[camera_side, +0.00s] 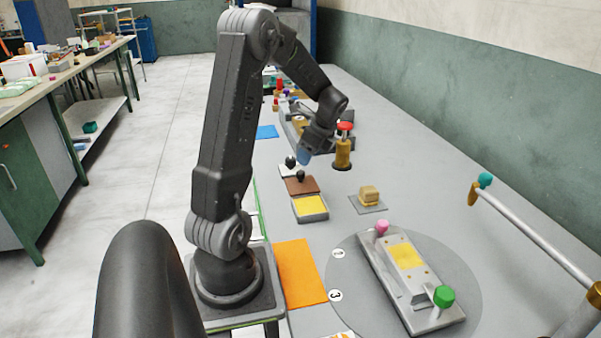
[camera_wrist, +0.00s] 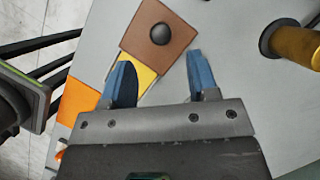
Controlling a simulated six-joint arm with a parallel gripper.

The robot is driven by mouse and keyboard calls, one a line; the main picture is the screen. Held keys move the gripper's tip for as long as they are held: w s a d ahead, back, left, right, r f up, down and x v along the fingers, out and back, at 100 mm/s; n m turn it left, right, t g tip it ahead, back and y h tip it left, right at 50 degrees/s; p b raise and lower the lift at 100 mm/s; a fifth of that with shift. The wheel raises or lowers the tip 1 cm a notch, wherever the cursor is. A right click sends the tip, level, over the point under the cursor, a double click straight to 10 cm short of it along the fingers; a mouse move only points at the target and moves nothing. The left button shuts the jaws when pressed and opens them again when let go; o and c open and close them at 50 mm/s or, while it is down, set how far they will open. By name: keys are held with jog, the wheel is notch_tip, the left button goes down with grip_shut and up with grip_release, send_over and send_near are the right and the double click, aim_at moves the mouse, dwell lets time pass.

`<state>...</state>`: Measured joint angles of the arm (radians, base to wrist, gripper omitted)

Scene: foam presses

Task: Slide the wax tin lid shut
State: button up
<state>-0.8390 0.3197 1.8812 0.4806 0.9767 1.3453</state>
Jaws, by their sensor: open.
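The wax tin (camera_side: 311,215) is a shallow grey box with yellow wax showing in the side view. Its brown lid (camera_side: 302,186), with a round black knob, sits at the far end of the tin and leaves the wax uncovered. In the wrist view the brown lid (camera_wrist: 142,30) is at the upper middle, with a strip of yellow wax (camera_wrist: 140,78) partly hidden behind the left finger. My gripper (camera_wrist: 160,60) is open, with blue fingers apart and nothing between them. In the side view my gripper (camera_side: 304,156) hangs above and beyond the lid.
A brass post with a red top (camera_side: 343,150) stands right of my gripper. A small yellow block on a plate (camera_side: 369,196) lies right of the tin. A turntable (camera_side: 345,262) carries a metal press fixture (camera_side: 410,275). An orange mat (camera_side: 298,272) lies nearer.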

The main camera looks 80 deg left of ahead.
aim_at(301, 172)
jog(key=x, duration=0.7)
jog(key=shift+a+f, duration=0.1)
jog(key=shift+f, duration=0.2)
grip_shut()
